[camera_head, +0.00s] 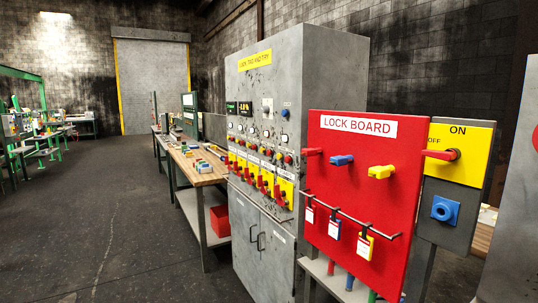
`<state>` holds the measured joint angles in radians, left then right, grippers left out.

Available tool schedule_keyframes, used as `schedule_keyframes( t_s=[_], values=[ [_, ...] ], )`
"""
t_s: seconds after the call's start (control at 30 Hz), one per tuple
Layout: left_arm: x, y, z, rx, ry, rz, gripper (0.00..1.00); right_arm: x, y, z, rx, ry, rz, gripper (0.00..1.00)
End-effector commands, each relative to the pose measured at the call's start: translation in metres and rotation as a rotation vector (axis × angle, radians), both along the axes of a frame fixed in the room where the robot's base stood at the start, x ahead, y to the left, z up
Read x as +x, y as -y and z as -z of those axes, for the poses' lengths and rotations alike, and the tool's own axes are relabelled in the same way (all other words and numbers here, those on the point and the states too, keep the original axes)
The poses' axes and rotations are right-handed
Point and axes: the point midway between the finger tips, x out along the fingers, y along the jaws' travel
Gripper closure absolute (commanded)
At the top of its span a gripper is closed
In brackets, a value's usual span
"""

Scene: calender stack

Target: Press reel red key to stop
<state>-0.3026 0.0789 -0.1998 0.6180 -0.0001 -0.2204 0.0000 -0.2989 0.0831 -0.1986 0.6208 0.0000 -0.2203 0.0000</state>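A tall grey control cabinet (314,60) stands right of centre with a yellow label across its top. Its front panel carries small displays, a blue knob (285,113), rows of small round buttons and a row of red and yellow switches (262,182). Red buttons show among them, one of them near the panel's right side (289,159). The lettering is too small to tell which one belongs to the reel. Neither of my grippers is in view.
A red lock board (340,221) stands in front of the cabinet's right side, with hanging tags and padlocks. A yellow and grey switch box (475,138) is beside it. A workbench (207,175) stands behind the cabinet to the left. The floor (120,225) at left is clear.

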Motion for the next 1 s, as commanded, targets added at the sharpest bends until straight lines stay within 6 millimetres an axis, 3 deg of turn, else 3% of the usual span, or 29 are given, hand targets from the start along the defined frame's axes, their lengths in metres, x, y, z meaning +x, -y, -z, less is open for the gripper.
schedule_keyframes(
  t_s=[0.03, 0.2, 1.0],
  values=[
    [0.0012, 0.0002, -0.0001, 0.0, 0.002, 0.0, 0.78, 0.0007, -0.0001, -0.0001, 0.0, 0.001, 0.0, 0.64],
    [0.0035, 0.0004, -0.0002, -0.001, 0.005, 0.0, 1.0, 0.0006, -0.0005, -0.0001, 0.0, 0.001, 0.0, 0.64],
    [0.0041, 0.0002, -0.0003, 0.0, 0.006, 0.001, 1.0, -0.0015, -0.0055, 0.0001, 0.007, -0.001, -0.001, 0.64]
  ],
)
